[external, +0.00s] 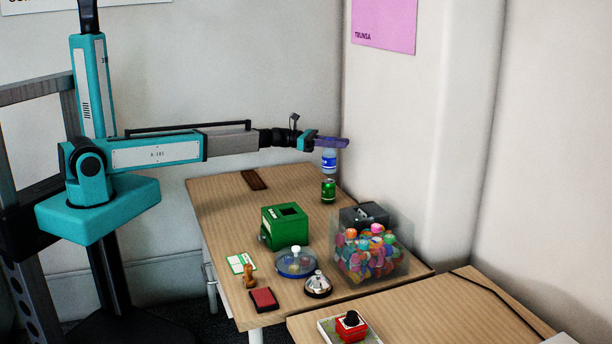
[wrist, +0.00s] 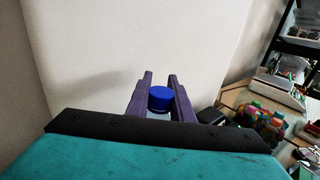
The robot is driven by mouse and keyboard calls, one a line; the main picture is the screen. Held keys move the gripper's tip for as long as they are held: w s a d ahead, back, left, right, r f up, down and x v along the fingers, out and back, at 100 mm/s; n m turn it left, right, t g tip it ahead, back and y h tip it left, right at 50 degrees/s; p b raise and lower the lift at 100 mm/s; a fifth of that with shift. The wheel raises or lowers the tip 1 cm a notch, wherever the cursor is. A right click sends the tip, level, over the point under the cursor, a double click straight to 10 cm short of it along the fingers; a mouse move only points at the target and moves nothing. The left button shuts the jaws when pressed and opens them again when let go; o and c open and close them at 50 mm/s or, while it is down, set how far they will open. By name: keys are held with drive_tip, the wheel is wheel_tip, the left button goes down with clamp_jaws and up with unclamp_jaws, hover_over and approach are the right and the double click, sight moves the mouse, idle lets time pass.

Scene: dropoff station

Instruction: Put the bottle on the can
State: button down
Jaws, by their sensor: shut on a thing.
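My gripper (external: 330,142) has purple fingers and is shut on a clear bottle (external: 329,160) with a blue label. The bottle hangs upright below the fingers in the external view. In the wrist view its blue cap (wrist: 160,98) shows between the fingers (wrist: 160,80). A green can (external: 328,191) stands upright on the wooden table near its back right edge. The bottle is above the can, and a small gap seems to show between them in the external view. The can is not visible in the wrist view.
A green box (external: 285,227), a clear bin of colourful balls (external: 370,250), a domed dish (external: 296,263), a bell (external: 318,284) and a red ink pad (external: 263,300) stand nearer on the table (external: 225,200). A wall rises close behind the can.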

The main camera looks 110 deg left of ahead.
sight(329, 156)
drive_tip(key=shift+f+p, duration=0.5)
drive_tip(key=shift+f, duration=1.4)
drive_tip(key=c, duration=1.6)
unclamp_jaws()
drive_tip(key=shift+o, duration=0.2)
